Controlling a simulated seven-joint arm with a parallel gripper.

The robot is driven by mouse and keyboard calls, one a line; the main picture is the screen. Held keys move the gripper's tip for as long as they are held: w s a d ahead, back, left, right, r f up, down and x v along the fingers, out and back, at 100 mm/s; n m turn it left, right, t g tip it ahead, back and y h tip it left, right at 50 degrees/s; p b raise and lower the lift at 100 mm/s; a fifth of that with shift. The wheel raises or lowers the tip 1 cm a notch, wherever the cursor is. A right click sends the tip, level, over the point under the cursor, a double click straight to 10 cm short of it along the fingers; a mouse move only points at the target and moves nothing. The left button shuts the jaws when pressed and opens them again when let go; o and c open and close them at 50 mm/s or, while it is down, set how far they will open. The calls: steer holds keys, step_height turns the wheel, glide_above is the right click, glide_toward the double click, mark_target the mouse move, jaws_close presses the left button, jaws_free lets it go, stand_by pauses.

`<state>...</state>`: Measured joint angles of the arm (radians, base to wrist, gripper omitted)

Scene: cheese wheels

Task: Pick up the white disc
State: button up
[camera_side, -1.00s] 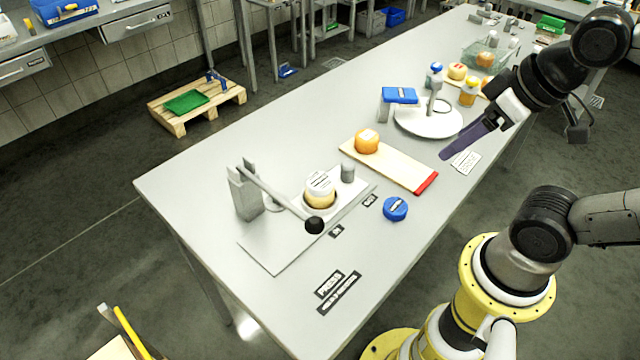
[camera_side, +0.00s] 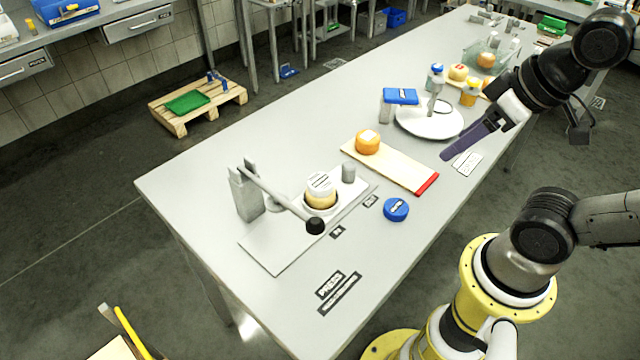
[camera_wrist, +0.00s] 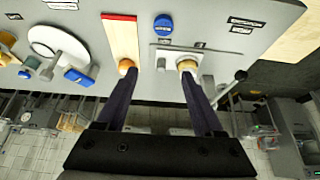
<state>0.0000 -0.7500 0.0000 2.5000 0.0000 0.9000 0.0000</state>
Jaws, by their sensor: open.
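The white disc (camera_side: 320,183) with dark print lies on top of a yellow cheese wheel (camera_side: 320,199) on the press plate at the near end of the table. In the wrist view that cheese stack (camera_wrist: 188,65) shows near the right fingertip, and I cannot make out the disc clearly. My gripper (camera_side: 446,156) is open and empty.
The press lever with a black knob (camera_side: 315,225) passes close in front of the disc, and a grey cylinder (camera_side: 348,172) stands beside it. A board (camera_side: 400,170) with an orange cheese (camera_side: 367,141), a blue disc (camera_side: 396,209) and a white turntable (camera_side: 415,128) are nearby.

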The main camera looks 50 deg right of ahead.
steer(key=o, duration=0.5)
